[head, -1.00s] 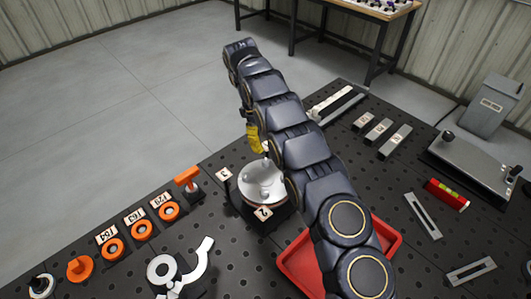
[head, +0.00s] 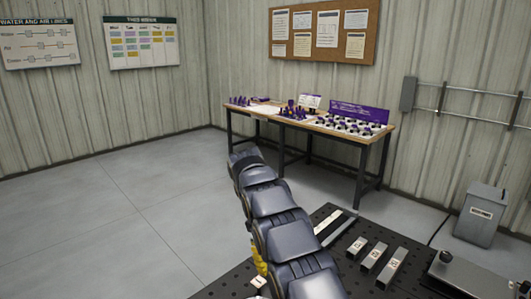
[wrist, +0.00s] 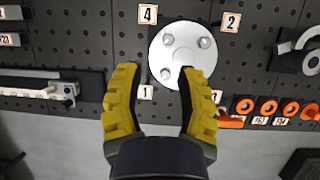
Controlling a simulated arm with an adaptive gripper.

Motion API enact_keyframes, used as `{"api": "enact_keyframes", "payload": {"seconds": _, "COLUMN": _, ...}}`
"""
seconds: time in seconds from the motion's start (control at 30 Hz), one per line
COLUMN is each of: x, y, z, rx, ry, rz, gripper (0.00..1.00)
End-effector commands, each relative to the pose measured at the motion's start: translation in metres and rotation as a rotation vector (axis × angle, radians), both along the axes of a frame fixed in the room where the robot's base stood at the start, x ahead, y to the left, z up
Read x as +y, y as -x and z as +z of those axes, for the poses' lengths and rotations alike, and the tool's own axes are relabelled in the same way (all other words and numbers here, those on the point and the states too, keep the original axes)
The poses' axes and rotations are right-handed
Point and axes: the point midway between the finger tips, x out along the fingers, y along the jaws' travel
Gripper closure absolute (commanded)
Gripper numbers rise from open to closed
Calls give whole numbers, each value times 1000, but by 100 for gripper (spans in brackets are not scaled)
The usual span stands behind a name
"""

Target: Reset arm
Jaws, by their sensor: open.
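My gripper (wrist: 158,76) has two yellow ribbed fingers, spread apart with nothing between them in the wrist view. Beyond the fingertips is a round pale flange (wrist: 180,62) with several bolt heads, on the black perforated table (wrist: 110,40). Number labels stand around the flange. The right fingertip overlaps the flange's lower edge in the picture; I see no grip on it. In the head view my arm rises from the bottom middle, and only a yellow bit of the gripper (head: 259,260) shows beside it.
Grey blocks (head: 375,256) and a metal bin (head: 481,214) are on the right in the head view. A wooden workbench (head: 263,117) stands at the back. Orange rings (wrist: 268,107) lie right of the gripper in the wrist view. The floor at left is clear.

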Motion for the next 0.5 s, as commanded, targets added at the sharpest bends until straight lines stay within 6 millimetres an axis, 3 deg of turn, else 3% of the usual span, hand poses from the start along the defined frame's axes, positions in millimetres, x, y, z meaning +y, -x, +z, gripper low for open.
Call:
{"api": "enact_keyframes", "payload": {"seconds": 0.03, "x": -11, "y": 11, "z": 17, "rx": -16, "ry": 5, "rz": -40, "gripper": 64}}
{"api": "enact_keyframes", "payload": {"seconds": 0.23, "x": -47, "y": 61, "z": 59, "rx": -65, "ry": 6, "rz": -197, "gripper": 64}}
{"api": "enact_keyframes", "payload": {"seconds": 0.5, "x": -80, "y": 151, "z": 90, "rx": -120, "ry": -25, "rz": -402, "gripper": 64}}
